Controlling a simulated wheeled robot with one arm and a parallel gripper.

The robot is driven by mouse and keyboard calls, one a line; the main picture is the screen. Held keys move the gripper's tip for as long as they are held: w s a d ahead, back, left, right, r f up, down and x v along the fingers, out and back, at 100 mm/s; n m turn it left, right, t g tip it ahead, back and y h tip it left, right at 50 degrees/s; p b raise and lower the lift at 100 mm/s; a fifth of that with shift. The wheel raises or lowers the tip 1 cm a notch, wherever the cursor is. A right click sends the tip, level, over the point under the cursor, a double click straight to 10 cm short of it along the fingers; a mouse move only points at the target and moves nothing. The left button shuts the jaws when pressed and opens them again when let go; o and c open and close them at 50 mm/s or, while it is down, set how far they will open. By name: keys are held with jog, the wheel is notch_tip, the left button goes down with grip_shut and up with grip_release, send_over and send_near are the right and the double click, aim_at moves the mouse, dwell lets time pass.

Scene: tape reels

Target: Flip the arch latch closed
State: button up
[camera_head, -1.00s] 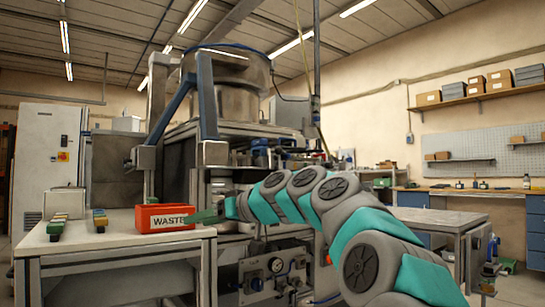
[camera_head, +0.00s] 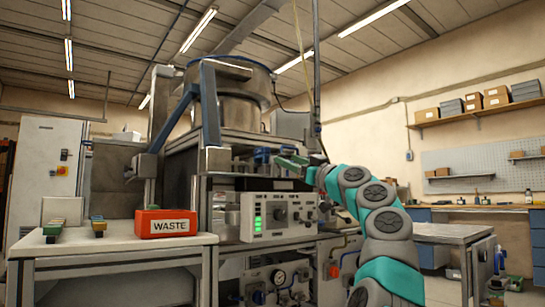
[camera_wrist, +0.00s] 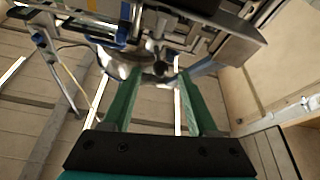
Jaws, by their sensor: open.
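My gripper (camera_head: 293,160) is raised beside the upper deck of the machine (camera_head: 232,160), to the right of the blue frame. Its two green fingers are spread apart with nothing between them in the wrist view (camera_wrist: 158,80). Blue and metal fittings (camera_head: 262,155) sit on the deck just left of the fingertips. I cannot pick out the arch latch among them or tell its position. The wrist view shows the machine's metal parts upside down beyond the fingers; contact cannot be told.
A blue upright frame (camera_head: 209,103) stands before the metal bowl (camera_head: 240,93). A control box (camera_head: 279,213) with green lights juts out below my gripper. A red WASTE bin (camera_head: 168,223) stands on the left table (camera_head: 110,248). A workbench (camera_head: 450,233) is at right.

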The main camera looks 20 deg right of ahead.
jog(key=p+x, duration=0.5)
jog(key=x, duration=0.2)
jog(key=shift+w, duration=0.15)
grip_shut()
dwell(0.4)
